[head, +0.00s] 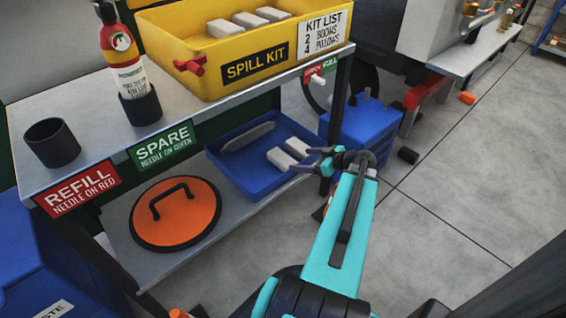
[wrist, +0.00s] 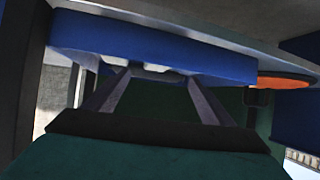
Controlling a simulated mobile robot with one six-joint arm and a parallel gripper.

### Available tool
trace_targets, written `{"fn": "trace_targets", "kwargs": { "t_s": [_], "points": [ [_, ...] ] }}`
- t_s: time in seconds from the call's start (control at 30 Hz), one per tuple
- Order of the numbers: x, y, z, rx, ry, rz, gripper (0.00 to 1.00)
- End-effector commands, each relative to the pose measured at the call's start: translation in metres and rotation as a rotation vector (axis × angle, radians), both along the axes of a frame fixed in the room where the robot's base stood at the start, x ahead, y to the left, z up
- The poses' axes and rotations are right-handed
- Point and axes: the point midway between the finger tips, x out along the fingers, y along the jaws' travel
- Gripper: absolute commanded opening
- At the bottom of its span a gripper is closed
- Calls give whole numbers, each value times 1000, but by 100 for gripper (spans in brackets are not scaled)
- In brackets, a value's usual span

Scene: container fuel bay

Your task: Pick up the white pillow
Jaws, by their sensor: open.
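Two white pillows lie in the blue tray (head: 262,184) on the lower shelf: a left pillow (head: 280,158) and a right pillow (head: 298,147). A long grey roll (head: 248,137) lies behind them. My gripper (head: 301,160) is open and empty at the tray's right front, its fingers pointing towards the pillows. I cannot tell whether it touches the tray. In the wrist view the tray's blue wall (wrist: 215,62) stands ahead of the fingers (wrist: 157,76), with a pale patch between the tips. Three more white pillows, one of them here (head: 272,13), lie in the yellow spill kit bin (head: 210,70).
The upper shelf (head: 95,168) overhangs the blue tray, with a shelf post (head: 342,85) close by on the right. An orange lid (head: 175,213) lies left of the tray. A blue box (head: 365,125) stands behind my gripper. The floor (head: 450,200) at right is open.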

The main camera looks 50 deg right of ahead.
Motion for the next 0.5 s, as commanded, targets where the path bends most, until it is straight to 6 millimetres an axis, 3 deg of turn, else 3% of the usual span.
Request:
{"fn": "trace_targets", "kwargs": {
  "t_s": [0.23, 0.5],
  "points": [
    [30, 3, -18, 0, -1, 1, 76],
    [40, 5, -21, -1, -1, 0, 76]
  ]
}}
